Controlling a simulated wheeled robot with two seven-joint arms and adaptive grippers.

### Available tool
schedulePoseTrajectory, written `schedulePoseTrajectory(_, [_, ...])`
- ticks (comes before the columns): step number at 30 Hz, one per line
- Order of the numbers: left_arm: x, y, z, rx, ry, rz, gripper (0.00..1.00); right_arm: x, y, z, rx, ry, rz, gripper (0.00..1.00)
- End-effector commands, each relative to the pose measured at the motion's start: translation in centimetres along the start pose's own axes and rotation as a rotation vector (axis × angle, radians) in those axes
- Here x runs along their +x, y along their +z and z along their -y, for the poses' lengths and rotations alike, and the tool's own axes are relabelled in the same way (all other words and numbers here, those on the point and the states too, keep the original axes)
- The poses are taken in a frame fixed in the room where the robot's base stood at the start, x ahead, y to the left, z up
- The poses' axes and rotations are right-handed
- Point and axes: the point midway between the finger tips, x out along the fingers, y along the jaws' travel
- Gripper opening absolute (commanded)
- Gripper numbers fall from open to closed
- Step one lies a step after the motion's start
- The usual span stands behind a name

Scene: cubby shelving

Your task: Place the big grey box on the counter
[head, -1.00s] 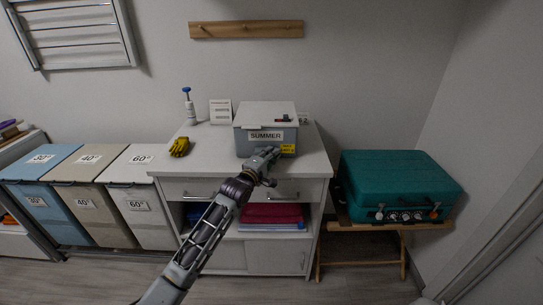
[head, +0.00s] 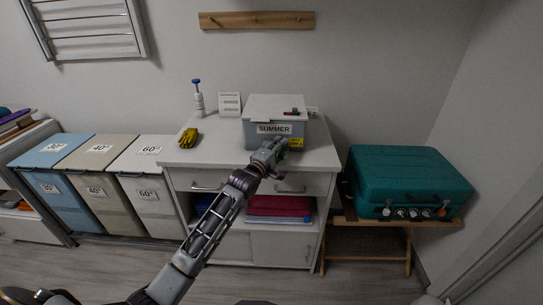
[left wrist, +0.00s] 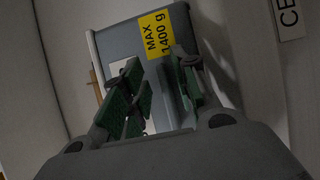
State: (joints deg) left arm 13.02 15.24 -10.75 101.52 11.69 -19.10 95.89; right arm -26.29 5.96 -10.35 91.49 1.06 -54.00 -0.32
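The big grey box (head: 259,140) has a pale lid, a SUMMER label and a yellow sticker. It sits upright on the white counter (head: 219,156), towards its right half. My left gripper (head: 275,147) is at the front of the box, by the lower edge near the yellow sticker. In the left wrist view the gripper's green-padded fingers (left wrist: 155,75) stand apart, with the grey box (left wrist: 118,48) and its MAX 1400 g sticker beyond them. I cannot tell whether they touch the box. My right gripper is not in view.
Yellow gloves (head: 188,138), a pump bottle (head: 198,101) and a small white sign (head: 230,104) stand on the counter. A small dark and red item (head: 292,112) lies on the box lid. A teal case (head: 408,180) rests on a wooden stand to the right. Laundry bins (head: 100,180) stand left.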

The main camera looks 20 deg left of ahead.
Motion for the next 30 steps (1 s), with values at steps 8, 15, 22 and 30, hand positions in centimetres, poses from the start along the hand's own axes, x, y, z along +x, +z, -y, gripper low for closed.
schedulePoseTrajectory(8, [-1.3, 0.0, 0.1, 0.0, -0.002, 0.0, 0.29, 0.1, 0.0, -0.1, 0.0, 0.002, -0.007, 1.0])
schedulePoseTrajectory(15, [-3.3, 0.0, 0.1, 0.0, -0.002, -0.001, 0.29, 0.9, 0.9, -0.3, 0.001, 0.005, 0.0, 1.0])
schedulePoseTrajectory(22, [-5.2, 0.0, 0.1, -0.001, -0.002, 0.0, 0.29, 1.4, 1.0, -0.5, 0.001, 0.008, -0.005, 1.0])
schedulePoseTrajectory(30, [-7.4, 0.0, 0.1, 0.0, -0.002, 0.0, 0.29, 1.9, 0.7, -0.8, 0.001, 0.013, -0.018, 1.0])
